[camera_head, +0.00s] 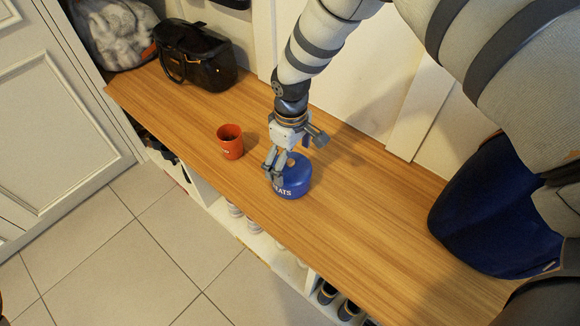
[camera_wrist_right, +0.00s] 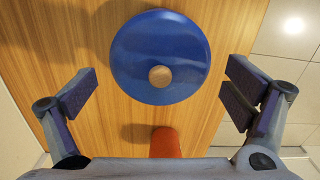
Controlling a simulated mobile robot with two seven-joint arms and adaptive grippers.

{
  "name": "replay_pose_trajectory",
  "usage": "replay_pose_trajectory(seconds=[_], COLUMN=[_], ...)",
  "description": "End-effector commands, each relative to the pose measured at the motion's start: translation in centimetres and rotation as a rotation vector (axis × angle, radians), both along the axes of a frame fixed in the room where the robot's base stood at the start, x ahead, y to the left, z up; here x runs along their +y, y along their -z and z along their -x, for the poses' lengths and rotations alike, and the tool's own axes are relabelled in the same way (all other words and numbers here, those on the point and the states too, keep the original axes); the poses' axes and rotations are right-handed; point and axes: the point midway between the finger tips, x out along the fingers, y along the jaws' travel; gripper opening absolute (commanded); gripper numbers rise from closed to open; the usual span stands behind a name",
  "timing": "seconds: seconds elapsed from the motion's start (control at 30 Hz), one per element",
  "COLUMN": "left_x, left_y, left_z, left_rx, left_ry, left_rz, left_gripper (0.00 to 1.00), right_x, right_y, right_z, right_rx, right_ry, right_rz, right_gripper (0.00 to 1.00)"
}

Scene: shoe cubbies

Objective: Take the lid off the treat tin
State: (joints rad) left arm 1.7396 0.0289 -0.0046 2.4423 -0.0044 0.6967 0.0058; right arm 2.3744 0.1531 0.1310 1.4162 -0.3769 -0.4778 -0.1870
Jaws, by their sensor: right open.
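The blue treat tin (camera_head: 295,184) stands upright on the wooden bench, with part of its white lettering showing at the front. Its round blue lid (camera_wrist_right: 160,40) is on top, with a small wooden knob (camera_wrist_right: 160,76) at the centre. My right gripper (camera_head: 277,173) reaches down over the tin from above and partly hides its left side in the head view. In the right wrist view its two fingers are wide apart, one on each side of the lid, with nothing between the pads and clear gaps to the lid. My left gripper is not in view.
An orange cup (camera_head: 230,143) stands on the bench (camera_head: 362,218) left of the tin. A black handbag (camera_head: 196,57) and a grey furry item (camera_head: 115,35) lie at the far left end. A dark blue bag-like item (camera_head: 482,210) is at the right. Shoes (camera_head: 327,292) sit in cubbies below.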

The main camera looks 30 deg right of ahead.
Motion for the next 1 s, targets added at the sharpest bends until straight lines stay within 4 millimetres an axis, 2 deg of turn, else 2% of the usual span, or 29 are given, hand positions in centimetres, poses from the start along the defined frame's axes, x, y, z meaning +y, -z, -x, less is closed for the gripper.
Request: replay_pose_trajectory(seconds=[0.07,0.27,0.5,0.57,1.0], left_x=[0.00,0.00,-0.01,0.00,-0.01], left_y=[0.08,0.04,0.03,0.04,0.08], left_z=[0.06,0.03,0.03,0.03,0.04], left_rx=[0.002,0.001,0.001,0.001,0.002], left_ry=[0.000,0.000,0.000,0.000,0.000], left_rz=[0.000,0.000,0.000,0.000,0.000], left_gripper=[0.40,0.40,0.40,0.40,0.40], right_x=[0.02,0.04,0.04,0.05,0.08], right_y=[0.53,0.46,0.45,0.47,0.70], right_z=[-0.02,-0.06,-0.05,-0.03,0.18], right_rx=[-0.001,-0.002,-0.002,-0.002,0.004], right_ry=[0.000,0.000,-0.001,-0.001,-0.001], right_rz=[0.000,0.000,-0.001,-0.001,-0.001], right_gripper=[0.96,0.94,0.39,0.27,0.24])
